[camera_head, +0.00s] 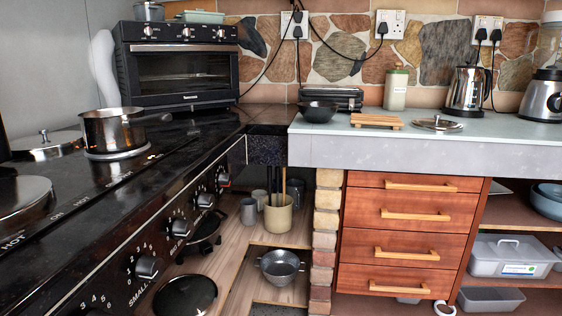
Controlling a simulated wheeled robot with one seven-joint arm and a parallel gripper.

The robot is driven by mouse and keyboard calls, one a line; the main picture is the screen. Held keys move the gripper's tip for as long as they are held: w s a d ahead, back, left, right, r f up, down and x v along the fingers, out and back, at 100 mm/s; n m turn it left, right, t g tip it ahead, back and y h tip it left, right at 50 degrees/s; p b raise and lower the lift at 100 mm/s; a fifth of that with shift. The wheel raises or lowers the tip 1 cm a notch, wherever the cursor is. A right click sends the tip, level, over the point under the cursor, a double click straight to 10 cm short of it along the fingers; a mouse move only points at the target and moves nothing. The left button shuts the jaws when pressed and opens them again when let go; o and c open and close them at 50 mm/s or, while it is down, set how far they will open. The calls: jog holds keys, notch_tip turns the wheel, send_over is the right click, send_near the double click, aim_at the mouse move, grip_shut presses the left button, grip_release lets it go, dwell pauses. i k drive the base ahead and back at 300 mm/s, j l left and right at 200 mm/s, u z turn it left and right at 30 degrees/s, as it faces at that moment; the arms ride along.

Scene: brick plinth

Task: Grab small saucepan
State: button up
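A small steel saucepan (112,130) stands upright on a round hob at the left, on the black stove. Its handle points right, and it has no lid on. A smaller steel pot (149,11) stands on top of the toaster oven, cut off by the top edge. A grey two-handled pan (280,268) sits low in the open shelf space under the counter. I cannot tell for certain which the task means; the one on the hob looks like a saucepan. My gripper is not in view.
The toaster oven (181,65) stands behind the stove. A lid (45,145) lies left of the saucepan. A dark bowl (318,111), wooden board (376,121), lid (438,123) and kettle (465,91) stand on the right counter. The stove's front has several knobs (147,267).

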aim_at(116, 128)
jog(key=u, duration=1.45)
